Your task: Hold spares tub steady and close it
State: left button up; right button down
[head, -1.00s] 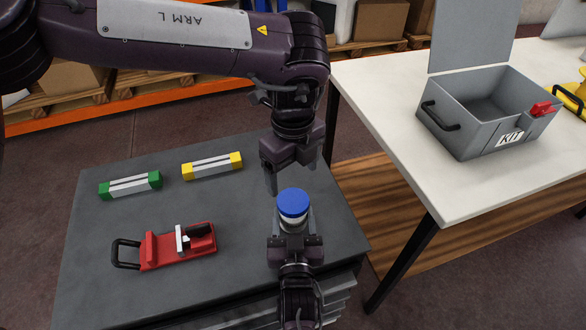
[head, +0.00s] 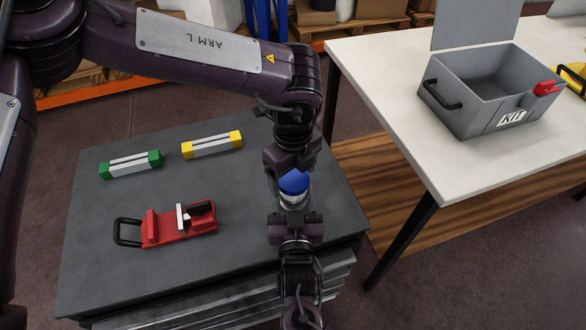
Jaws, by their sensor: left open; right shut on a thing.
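The spares tub (head: 293,201) is a small pale round tub with a blue lid (head: 294,182) on top. It stands upright on the dark grey table near the right edge. My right gripper (head: 294,212) comes from the front and is shut on the tub's body. My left gripper (head: 292,170) points down from above with its jaws open, right at the lid. Its fingers partly hide the lid, and I cannot tell whether they touch it.
A red tool with a black handle (head: 168,225), a green-ended block (head: 130,165) and a yellow-ended block (head: 212,145) lie on the dark table (head: 100,270). A grey KIT box (head: 465,110) stands open on the white table (head: 400,130) at right.

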pick_arm(q)
jog(key=c, duration=1)
jog(key=m, duration=0.3)
jog(key=shift+m, duration=0.3)
jog(key=m, duration=0.4)
jog(key=shift+m, duration=0.3)
jog(key=o, duration=1.1)
jog(key=shift+c, duration=0.2)
jog(key=shift+r, duration=2.25)
